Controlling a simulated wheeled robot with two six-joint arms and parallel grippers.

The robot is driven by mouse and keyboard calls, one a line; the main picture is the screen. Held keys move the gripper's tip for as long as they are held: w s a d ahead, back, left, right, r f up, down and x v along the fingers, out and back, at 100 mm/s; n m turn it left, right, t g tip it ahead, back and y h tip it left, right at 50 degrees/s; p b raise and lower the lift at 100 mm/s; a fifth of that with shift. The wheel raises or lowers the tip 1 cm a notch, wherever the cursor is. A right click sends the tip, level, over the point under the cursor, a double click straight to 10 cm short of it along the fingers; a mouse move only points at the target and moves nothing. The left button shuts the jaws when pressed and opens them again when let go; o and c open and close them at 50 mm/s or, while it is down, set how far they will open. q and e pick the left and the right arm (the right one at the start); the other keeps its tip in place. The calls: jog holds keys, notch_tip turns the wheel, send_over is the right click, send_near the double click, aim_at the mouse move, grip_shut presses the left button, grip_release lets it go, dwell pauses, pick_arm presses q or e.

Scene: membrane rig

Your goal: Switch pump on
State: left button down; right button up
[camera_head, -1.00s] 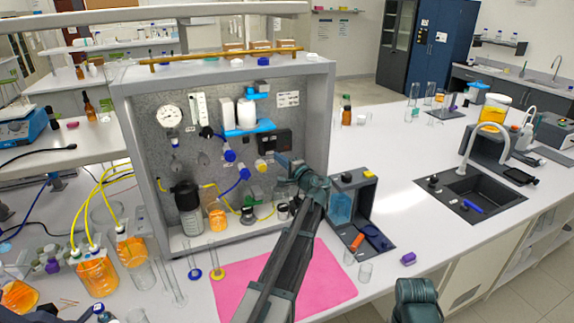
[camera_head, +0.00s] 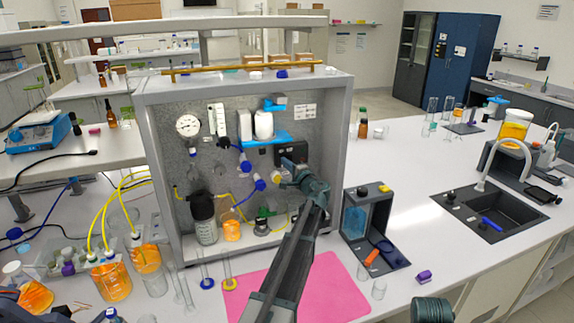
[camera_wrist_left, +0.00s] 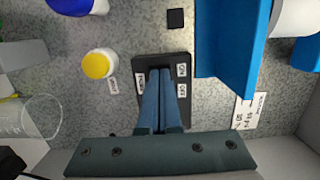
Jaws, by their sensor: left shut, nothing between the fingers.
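My left gripper (camera_head: 284,164) is shut and empty, in front of the box. In the wrist view its blue fingertips (camera_wrist_left: 160,74) overlap the middle of the plate and hide its lower centre. I cannot tell whether they touch it or how the switch is set.
A yellow-capped fitting (camera_wrist_left: 99,65) sits left of the plate, and a blue bracket (camera_wrist_left: 225,45) stands close on its right. The rig frame (camera_head: 340,140) encloses the panel. Below are bottles, yellow tubing and a pink mat (camera_head: 335,290). A dark sink (camera_head: 489,214) is at right.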

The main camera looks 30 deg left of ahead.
pick_arm(q)
jog(key=shift+s, duration=0.1)
jog(key=s+d, duration=0.8)
jog(key=s, duration=0.2)
jog(key=shift+s+d, duration=0.3)
jog(key=shift+s, duration=0.1)
pick_arm(e)
jog(key=shift+d, duration=0.35)
pick_arm(q)
jog(key=s+d+f+n+g+h+b, duration=0.1)
jog(key=s+d+f+n+g+h, duration=0.3)
jog(key=s+d+f, duration=0.75)
jog(key=s+d+f+m+g+h, duration=0.1)
jog(key=s+d+f+g+h, duration=0.2)
jog(key=s+d+f+h, duration=0.85)
jog(key=s+d+g, duration=0.1)
jog(key=s+d, duration=0.1)
jog(key=d, duration=0.4)
jog(key=s+d+g+y, duration=0.1)
jog(key=s+d+g, duration=0.1)
jog(key=d, duration=0.5)
jog(key=shift+s+f, duration=0.2)
jog(key=shift+s, duration=0.15)
pick_arm(e)
jog(key=shift+f, duration=0.75)
